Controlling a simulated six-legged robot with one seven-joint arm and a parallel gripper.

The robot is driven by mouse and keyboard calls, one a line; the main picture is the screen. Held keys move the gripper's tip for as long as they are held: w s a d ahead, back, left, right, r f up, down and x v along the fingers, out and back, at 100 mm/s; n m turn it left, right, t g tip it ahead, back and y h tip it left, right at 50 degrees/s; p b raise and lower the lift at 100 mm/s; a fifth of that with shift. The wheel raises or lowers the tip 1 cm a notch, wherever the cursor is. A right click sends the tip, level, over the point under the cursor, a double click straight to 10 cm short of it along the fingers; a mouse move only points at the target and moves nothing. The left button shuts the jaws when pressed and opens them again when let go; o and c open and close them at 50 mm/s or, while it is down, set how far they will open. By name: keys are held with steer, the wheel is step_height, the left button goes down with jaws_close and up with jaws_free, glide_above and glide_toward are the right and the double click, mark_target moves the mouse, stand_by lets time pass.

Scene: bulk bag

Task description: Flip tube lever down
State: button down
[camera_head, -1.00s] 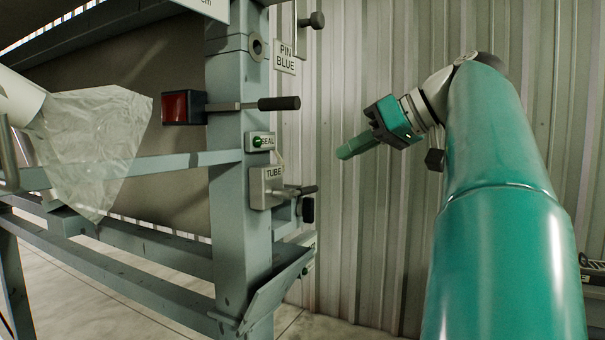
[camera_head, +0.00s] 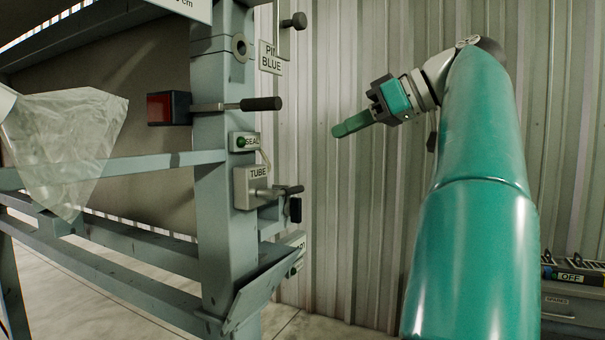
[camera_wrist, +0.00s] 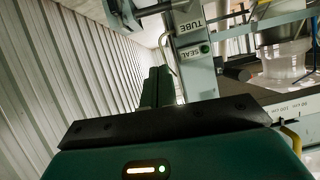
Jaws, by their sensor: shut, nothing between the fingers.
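The tube lever (camera_head: 286,190) is a dark handle sticking out to the right from the grey box labelled TUBE (camera_head: 247,188) on the frame's post. In the wrist view, the TUBE label (camera_wrist: 190,26) shows upside down near the top. My gripper (camera_head: 337,131) is shut and empty, with its green fingers pointing left. It is in the air to the right of the post, higher than the tube lever and apart from it. In the wrist view my fingers (camera_wrist: 158,85) point towards the gap between the post and the wall.
Above the TUBE box are a SEAL box with a green button (camera_head: 243,141) and a longer black-handled lever (camera_head: 262,104). A sloped grey plate (camera_head: 262,287) juts out below. A clear plastic bag (camera_head: 65,140) hangs at left. A corrugated wall (camera_head: 350,230) stands behind.

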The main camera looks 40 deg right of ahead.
glide_above(283, 191)
steer(key=d, duration=0.4)
step_height(283, 191, down, 4)
steer(key=f, duration=0.4)
steer(key=shift+d+f, duration=0.1)
steer(key=shift+d, duration=0.15)
steer(key=shift+f, duration=0.1)
